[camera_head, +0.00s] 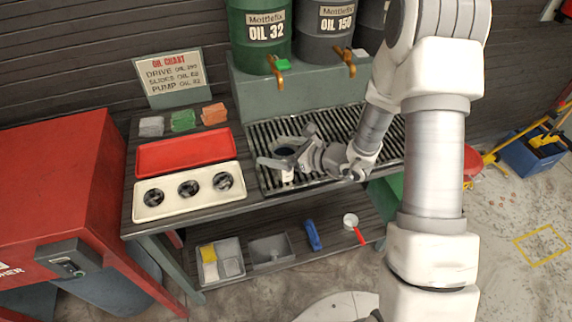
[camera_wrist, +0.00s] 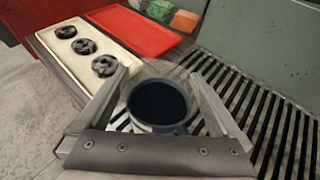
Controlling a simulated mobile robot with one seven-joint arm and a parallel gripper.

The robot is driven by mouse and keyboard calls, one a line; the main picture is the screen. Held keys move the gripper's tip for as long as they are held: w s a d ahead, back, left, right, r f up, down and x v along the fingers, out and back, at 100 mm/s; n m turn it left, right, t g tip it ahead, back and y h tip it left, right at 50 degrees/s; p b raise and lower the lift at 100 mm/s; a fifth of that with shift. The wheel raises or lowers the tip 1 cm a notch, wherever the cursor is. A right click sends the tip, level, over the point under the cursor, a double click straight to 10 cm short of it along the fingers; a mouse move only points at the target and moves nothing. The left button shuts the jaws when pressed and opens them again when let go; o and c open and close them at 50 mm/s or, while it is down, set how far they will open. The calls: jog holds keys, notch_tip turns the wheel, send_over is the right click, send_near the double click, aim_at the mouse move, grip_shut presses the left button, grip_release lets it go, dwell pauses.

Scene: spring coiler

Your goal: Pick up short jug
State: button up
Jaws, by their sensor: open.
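The short jug (camera_wrist: 158,103) stands on the slatted drip grate, seen from above in the wrist view as a round grey rim with a dark inside. In the head view the jug (camera_head: 286,150) is partly hidden by my gripper (camera_head: 285,146). My gripper is open, and in the wrist view its fingers (camera_wrist: 160,78) lie on the left and right of the jug. I cannot tell whether either finger touches it.
A cream tray (camera_head: 150,212) with three dark round parts and a red tray (camera_head: 189,137) lie left of the grate (camera_head: 266,132). Oil drums with taps (camera_head: 278,78) stand behind. A shelf below holds bins and a red-handled item (camera_head: 359,236).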

jog(key=shift+w+a+f, duration=0.15)
jog(key=shift+a, duration=0.1)
jog(key=c, duration=1.3)
jog(key=shift+c, duration=0.5)
